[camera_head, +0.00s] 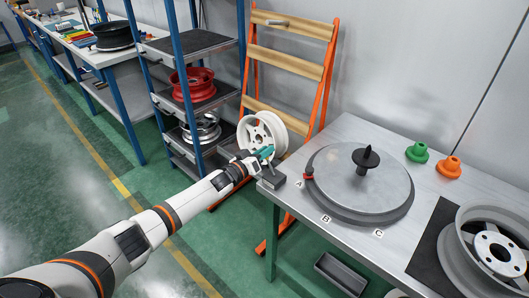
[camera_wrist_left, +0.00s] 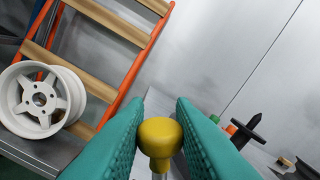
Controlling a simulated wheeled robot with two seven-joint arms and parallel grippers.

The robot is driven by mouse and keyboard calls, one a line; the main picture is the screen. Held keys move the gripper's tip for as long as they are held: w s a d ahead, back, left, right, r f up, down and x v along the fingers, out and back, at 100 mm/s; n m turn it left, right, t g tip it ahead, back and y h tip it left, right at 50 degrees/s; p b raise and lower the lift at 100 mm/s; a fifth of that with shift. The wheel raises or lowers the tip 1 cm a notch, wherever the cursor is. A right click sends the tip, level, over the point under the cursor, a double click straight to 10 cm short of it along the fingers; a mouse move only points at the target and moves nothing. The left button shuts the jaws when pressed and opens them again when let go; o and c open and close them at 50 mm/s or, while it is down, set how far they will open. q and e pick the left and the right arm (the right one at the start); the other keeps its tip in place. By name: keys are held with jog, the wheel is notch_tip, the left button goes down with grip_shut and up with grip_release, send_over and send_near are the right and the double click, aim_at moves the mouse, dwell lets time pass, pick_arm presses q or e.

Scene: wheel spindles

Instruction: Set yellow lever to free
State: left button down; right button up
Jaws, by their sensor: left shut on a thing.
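The yellow lever (camera_wrist_left: 160,137) has a rounded yellow knob on a pale metal stem. In the left wrist view the knob sits between the two teal finger pads of my left gripper. My left gripper (camera_head: 266,153) is shut on it, above a small dark grey block (camera_head: 271,179) at the table's left corner. In the head view the gripper hides the knob. A round grey turntable (camera_head: 345,195) with a black centre spindle (camera_head: 365,160) stands right of the gripper, with labels A, B and C around it. My right gripper is not in view.
A green knob-like part (camera_head: 417,152) and an orange one (camera_head: 449,167) stand at the table's back. A silver wheel (camera_head: 492,248) lies on a black mat at the right. An orange rack (camera_head: 327,78) and a white wheel (camera_head: 262,134) are behind my left gripper.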

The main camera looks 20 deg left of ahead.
pick_arm(q)
jog(key=c, duration=1.3)
grip_release()
jog(key=shift+a, duration=0.1)
jog(key=v, duration=1.2)
jog(key=shift+f, duration=0.15)
jog(key=s+f+g+y, duration=0.2)
jog(key=s+f, duration=0.4)
jog(key=f, duration=0.5)
jog(key=s+a+f+m+g+y, duration=0.1)
jog(key=s+f+g+y, duration=0.3)
jog(key=f, duration=0.6)
jog(key=s+f+g, duration=0.1)
jog(key=s+f, duration=0.6)
jog(key=f, duration=0.4)
jog(key=s+d+f+m+g, duration=0.1)
jog(key=s+d+f+g, duration=0.2)
jog(key=s, duration=0.8)
jog(key=s+d+f+m+g, duration=0.1)
jog(key=s+d+f+g, duration=0.2)
jog(key=s+f, duration=0.4)
jog(key=s+d+f+m+g, duration=0.1)
jog(key=s+d+f+g, duration=0.2)
jog(key=s, duration=1.4)
jog(key=shift+s+d+f+m, duration=0.1)
jog(key=shift+d+f+m, duration=0.1)
jog(key=shift+f, duration=0.6)
jog(key=shift+d+f+m, duration=0.1)
jog(key=shift+f+m, duration=0.1)
jog(key=shift+f, duration=0.6)
